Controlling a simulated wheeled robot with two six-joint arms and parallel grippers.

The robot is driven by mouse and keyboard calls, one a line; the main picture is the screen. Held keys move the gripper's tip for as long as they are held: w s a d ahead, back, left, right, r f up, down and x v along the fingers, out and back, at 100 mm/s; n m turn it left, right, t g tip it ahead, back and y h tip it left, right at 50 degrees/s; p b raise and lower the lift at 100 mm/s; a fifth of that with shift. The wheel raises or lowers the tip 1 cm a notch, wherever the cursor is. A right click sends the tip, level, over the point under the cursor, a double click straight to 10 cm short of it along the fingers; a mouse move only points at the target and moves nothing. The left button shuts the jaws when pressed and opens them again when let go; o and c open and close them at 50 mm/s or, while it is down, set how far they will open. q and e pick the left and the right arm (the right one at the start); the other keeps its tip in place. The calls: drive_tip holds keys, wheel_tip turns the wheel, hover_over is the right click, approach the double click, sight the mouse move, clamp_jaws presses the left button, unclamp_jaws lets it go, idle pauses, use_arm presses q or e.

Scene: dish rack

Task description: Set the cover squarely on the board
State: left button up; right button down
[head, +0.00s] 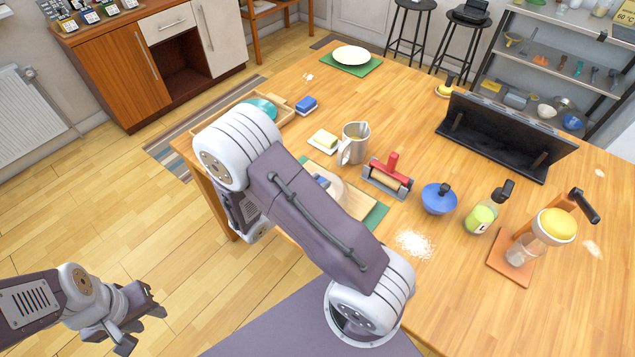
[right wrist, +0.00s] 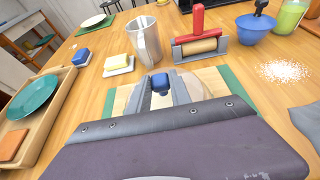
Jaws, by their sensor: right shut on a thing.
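The board (head: 360,205) is pale wood and lies on a green mat (head: 377,215) at the table's near edge; it also shows in the right wrist view (right wrist: 213,82). The cover (head: 338,188) is a clear dome with a blue knob (right wrist: 160,84). My right gripper (right wrist: 161,92) is shut on the knob, and the cover is over the board. My right arm hides much of both in the head view. I cannot tell whether the cover's rim touches the board. My left gripper (head: 140,322) is open and empty, off the table at lower left.
Behind the board stand a butter dish (head: 324,141), a metal jug (head: 355,145) and a red-handled roller in a grey holder (head: 388,177). A blue pot (head: 438,199) and spilled white powder (head: 413,244) are to the right. A wooden tray (right wrist: 58,105) is at left.

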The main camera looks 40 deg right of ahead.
drive_tip(key=shift+f, duration=0.2)
drive_tip(key=c, duration=1.1)
unclamp_jaws()
drive_tip(key=c, duration=0.4)
drive_tip(key=p+v, duration=0.7)
drive_tip(key=v, duration=0.8)
idle(0.4)
